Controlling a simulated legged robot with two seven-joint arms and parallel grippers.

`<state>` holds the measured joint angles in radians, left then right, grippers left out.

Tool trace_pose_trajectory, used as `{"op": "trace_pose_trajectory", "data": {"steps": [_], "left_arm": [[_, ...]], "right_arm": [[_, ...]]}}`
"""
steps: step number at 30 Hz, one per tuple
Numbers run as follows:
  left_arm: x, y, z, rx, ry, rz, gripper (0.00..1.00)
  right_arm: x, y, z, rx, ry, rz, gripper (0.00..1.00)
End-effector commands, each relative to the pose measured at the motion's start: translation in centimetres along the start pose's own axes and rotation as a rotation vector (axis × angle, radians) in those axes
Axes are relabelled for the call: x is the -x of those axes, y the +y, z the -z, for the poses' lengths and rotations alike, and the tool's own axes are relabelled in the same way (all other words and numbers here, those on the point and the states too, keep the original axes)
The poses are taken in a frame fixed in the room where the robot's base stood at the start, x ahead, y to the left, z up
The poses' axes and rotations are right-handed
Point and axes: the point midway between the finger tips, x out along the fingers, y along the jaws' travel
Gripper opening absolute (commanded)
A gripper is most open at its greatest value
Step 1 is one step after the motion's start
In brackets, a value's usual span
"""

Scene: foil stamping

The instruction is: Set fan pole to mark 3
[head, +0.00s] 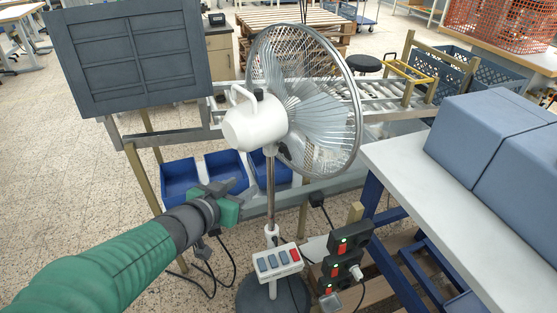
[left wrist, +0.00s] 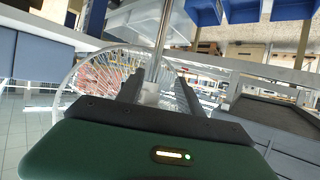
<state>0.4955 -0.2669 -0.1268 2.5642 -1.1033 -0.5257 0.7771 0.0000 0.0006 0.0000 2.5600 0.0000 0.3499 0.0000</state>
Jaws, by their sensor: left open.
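The fan (head: 290,105) has a white motor housing and a round wire guard, and stands upright in the middle of the head view. Its thin metal pole (head: 270,190) runs down to a white collar (head: 271,234) and a dark round base (head: 250,295). No numbered marks on the pole are readable. My left gripper (head: 238,196) is open and empty, left of the pole, with a small gap between them in the head view. In the left wrist view the pole (left wrist: 161,45) lines up between the two dark fingers (left wrist: 160,95). My right gripper is not in view.
A white button box (head: 277,262) sits low on the fan stand. Red-and-green switch boxes (head: 343,262) stand right of it. A white table (head: 420,180) with blue boxes is at right. Blue bins (head: 180,180) and a grey panel (head: 130,55) are at left. Cables lie on the floor.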

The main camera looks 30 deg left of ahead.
Motion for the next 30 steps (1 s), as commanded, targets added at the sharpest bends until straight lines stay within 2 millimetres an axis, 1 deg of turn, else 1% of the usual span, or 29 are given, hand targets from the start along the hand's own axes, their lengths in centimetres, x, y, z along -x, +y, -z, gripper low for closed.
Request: {"op": "trace_pose_trajectory", "data": {"steps": [2,5,8,10,11,12,18,21,22,23,24,30], "left_arm": [[0.3,0.1,0.1,-0.001,0.012,-0.009,0.43],[0.0,0.5,0.4,-0.002,0.012,-0.014,0.43],[-1.4,0.6,0.6,-0.002,0.008,-0.016,0.43],[-2.6,0.4,0.6,0.002,0.004,-0.015,0.43],[-2.7,0.4,1.2,0.005,0.002,-0.023,0.43],[-3.1,0.3,1.3,0.010,0.001,-0.031,0.43],[-4.7,-0.2,1.2,0.017,0.005,-0.035,0.43],[-5.1,-0.5,0.9,0.011,0.004,-0.015,0.43],[-5.8,-0.5,0.3,0.006,0.006,-0.012,0.43],[-7.0,-0.3,-0.1,0.003,0.009,-0.014,0.43],[-8.2,-0.2,-0.1,0.002,0.010,-0.015,0.43],[-13.2,0.2,0.1,-0.001,0.010,-0.014,0.43]], "right_arm": [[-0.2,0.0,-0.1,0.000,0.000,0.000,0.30],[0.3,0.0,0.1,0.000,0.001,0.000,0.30],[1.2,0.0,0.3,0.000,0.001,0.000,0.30],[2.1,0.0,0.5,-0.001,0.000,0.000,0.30],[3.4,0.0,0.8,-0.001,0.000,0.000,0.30],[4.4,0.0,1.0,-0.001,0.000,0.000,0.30],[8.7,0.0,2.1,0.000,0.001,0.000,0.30],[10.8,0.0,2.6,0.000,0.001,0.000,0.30],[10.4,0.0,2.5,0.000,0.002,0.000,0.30],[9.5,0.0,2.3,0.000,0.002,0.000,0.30],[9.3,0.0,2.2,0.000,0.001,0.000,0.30],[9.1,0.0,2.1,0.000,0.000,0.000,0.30]]}}
